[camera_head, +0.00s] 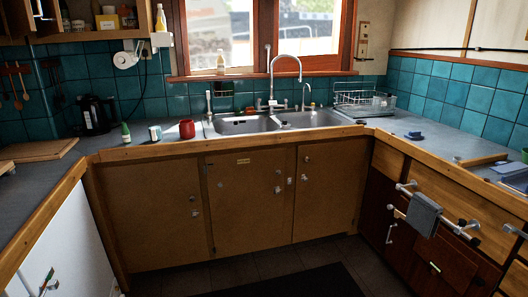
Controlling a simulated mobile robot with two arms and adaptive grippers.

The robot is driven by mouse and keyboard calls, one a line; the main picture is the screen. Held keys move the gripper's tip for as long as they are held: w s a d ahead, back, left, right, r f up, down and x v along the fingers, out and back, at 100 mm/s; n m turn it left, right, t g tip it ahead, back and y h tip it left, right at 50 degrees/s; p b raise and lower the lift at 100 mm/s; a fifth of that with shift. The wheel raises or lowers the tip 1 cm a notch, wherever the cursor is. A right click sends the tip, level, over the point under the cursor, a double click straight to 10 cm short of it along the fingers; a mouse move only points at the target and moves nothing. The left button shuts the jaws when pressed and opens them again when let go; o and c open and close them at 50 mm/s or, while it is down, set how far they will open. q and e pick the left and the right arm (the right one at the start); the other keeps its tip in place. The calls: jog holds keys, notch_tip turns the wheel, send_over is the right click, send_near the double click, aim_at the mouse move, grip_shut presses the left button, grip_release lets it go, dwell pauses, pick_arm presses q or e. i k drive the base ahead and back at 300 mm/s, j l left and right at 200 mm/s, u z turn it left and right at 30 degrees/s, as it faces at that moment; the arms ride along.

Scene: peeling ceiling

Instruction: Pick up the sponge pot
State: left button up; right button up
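Neither of my grippers shows in the head view.
The steel sink (240,125) with a tall tap is right of the red pot. A dish rack (362,103) stands right of the sink. The floor ahead is clear.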

aim_at(186, 126)
jog(key=i+j+z, duration=0.25)
jog(key=i+j, duration=0.35)
jog(key=i, duration=0.4)
jog(key=i+j+z, duration=0.3)
jog(key=i+j, duration=0.5)
jog(key=i+j+u, duration=0.25)
jog(key=i, duration=0.35)
jog(key=j, duration=0.1)
